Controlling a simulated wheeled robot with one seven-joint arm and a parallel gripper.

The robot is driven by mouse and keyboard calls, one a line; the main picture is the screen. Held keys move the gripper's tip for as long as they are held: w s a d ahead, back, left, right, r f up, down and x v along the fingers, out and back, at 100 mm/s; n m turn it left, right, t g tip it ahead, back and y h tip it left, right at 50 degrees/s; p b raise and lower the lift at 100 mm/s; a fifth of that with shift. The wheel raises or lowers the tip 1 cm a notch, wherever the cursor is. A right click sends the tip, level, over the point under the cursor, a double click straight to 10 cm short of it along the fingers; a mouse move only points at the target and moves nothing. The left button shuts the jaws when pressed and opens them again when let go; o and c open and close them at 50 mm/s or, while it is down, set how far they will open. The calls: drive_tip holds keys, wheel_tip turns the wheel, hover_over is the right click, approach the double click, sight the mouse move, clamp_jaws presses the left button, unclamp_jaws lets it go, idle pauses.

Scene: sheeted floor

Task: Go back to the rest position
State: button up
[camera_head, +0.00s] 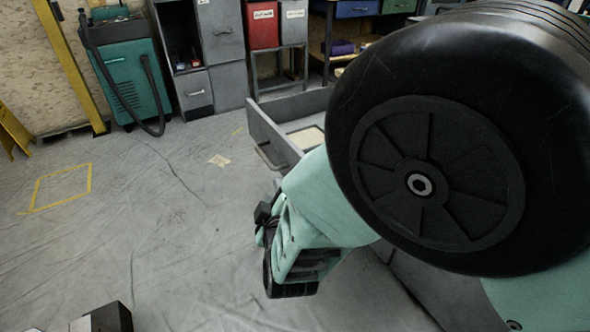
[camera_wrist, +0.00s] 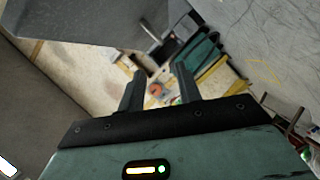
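My gripper (camera_wrist: 157,80) shows in the wrist view with its two dark fingers apart. No object shows held between them. In the head view my teal arm crosses the right side. Its lower end, at lower centre, hangs above the floor beside an open grey drawer (camera_head: 264,130). I cannot make out the fingers in the head view. A large black round part with a hub hides much of the right of that view.
The sheeted floor (camera_head: 130,230) is clear at left, with a yellow taped outline (camera_head: 62,187). A teal machine with a hose (camera_head: 128,82) and grey cabinets (camera_head: 222,40) stand at the back. A red bin (camera_head: 262,25) is beside them. A dark object (camera_head: 108,318) is at the bottom left.

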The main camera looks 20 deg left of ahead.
drive_tip(key=s+d+r+m+g+h, duration=0.2)
drive_tip(key=d+r+m+g, duration=0.3)
drive_tip(key=d+r+g, duration=0.45)
drive_tip(key=s+d+r+m+g+h, duration=0.1)
drive_tip(key=s+d+m+h, duration=0.1)
drive_tip(key=s+d, duration=0.55)
drive_tip(key=s+d+r+m+g+h, duration=0.15)
drive_tip(key=s+d, duration=0.25)
drive_tip(key=d, duration=0.7)
drive_tip(key=s+d+r+m+g+h, duration=0.1)
drive_tip(key=s+d+m+h, duration=0.1)
drive_tip(key=s+d, duration=0.5)
wheel_tip(320, 180, up, 23)
drive_tip(key=w+d+p, duration=0.1)
drive_tip(key=w+p, duration=0.1)
drive_tip(key=p, duration=2.1)
drive_tip(key=shift+r, duration=0.15)
